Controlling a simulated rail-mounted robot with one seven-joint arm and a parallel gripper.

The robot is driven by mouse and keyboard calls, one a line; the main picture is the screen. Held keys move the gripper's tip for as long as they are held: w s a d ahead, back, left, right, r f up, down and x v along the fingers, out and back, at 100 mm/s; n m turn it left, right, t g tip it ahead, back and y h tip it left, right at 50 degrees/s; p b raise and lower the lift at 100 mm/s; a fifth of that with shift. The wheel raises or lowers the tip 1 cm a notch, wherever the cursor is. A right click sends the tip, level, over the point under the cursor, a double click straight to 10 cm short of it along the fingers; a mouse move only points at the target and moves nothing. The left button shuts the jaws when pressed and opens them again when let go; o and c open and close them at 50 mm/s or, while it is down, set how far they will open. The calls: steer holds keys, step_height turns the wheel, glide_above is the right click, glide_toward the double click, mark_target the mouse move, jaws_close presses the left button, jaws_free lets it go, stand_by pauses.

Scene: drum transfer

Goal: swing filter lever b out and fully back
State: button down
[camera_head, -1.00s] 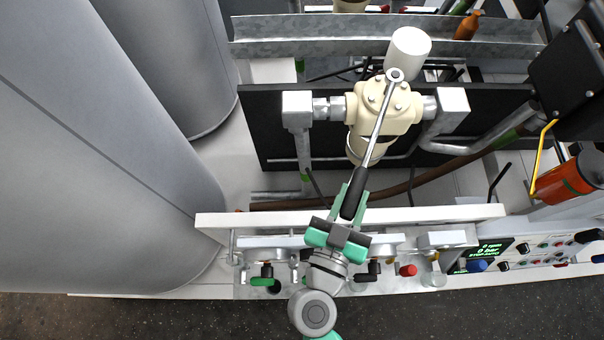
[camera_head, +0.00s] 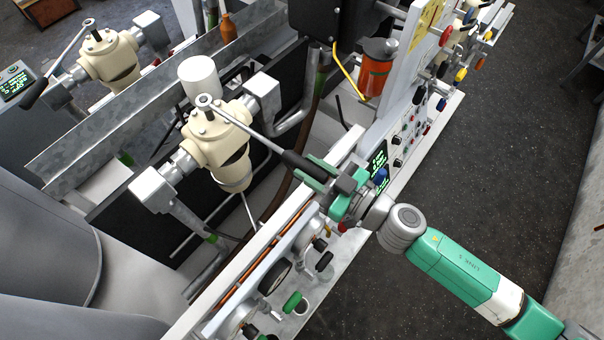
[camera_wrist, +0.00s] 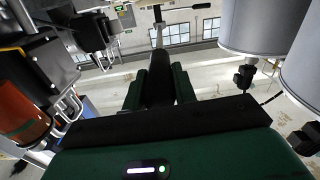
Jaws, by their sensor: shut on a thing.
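The filter lever (camera_head: 245,127) is a thin metal bar with a black handle (camera_head: 303,163), pivoted on top of the cream filter housing (camera_head: 215,140). It points out over the front white rail, towards the control panel side. My gripper (camera_head: 320,174) is shut on the handle's outer end. In the wrist view, the black handle (camera_wrist: 159,82) lies between the green fingers, which hide part of it. A similar filter (camera_head: 108,58) with its own lever stands at the far left in the head view. No letter marking is readable on either lever.
The control panel with a green display (camera_head: 378,160) is close beside my gripper. An orange canister (camera_head: 376,72) stands behind it. Valves with green and black handles (camera_head: 291,302) line the rail's front. Large grey drums (camera_head: 50,270) stand at lower left. Dark floor (camera_head: 500,150) is open at right.

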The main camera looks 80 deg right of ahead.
steer(key=shift+f, duration=0.15)
steer(key=c, duration=1.1)
jaws_free()
steer(key=shift+w, duration=0.1)
steer(key=shift+b+v, duration=0.75)
steer(key=shift+v, duration=3.2)
